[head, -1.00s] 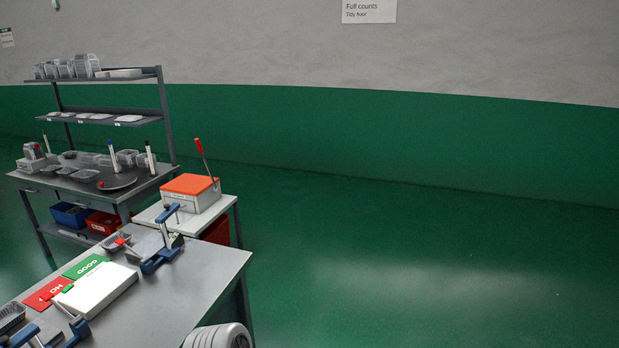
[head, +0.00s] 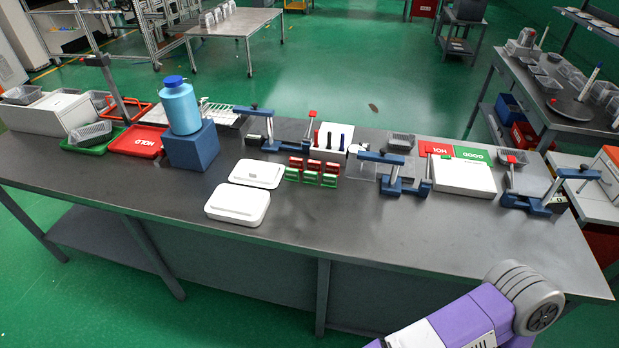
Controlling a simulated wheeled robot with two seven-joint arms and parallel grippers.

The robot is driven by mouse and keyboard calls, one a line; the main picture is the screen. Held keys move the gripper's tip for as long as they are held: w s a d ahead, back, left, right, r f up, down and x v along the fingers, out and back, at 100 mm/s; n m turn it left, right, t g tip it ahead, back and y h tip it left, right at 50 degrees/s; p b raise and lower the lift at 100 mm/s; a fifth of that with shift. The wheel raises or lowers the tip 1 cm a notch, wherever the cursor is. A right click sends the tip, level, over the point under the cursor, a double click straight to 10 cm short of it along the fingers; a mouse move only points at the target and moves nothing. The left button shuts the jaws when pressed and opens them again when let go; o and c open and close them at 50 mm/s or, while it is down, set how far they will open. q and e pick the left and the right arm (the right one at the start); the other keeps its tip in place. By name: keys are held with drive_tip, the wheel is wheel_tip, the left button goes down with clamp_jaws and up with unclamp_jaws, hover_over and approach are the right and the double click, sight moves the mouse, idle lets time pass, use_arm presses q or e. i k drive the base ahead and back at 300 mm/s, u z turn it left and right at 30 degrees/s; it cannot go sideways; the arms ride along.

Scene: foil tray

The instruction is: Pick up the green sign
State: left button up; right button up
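A green sign (head: 474,153) with white lettering lies at the back right of the long grey table (head: 330,235) in the head view. It sits just right of a red sign (head: 435,149) and behind a white box (head: 464,177), which may hide its front edge. Neither of my grippers shows. Only a purple and grey part of my own arm comes in at the lower right, in front of the table and well apart from the sign.
Blue clamp-like fixtures (head: 393,183) and (head: 541,201) stand either side of the white box. Small red and green blocks (head: 311,172) and white lidded containers (head: 238,204) lie mid-table. A blue bottle (head: 180,104) stands on a blue block (head: 192,146). The table's front strip is clear.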

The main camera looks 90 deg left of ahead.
sight(330, 181)
drive_tip(key=u, duration=2.1)
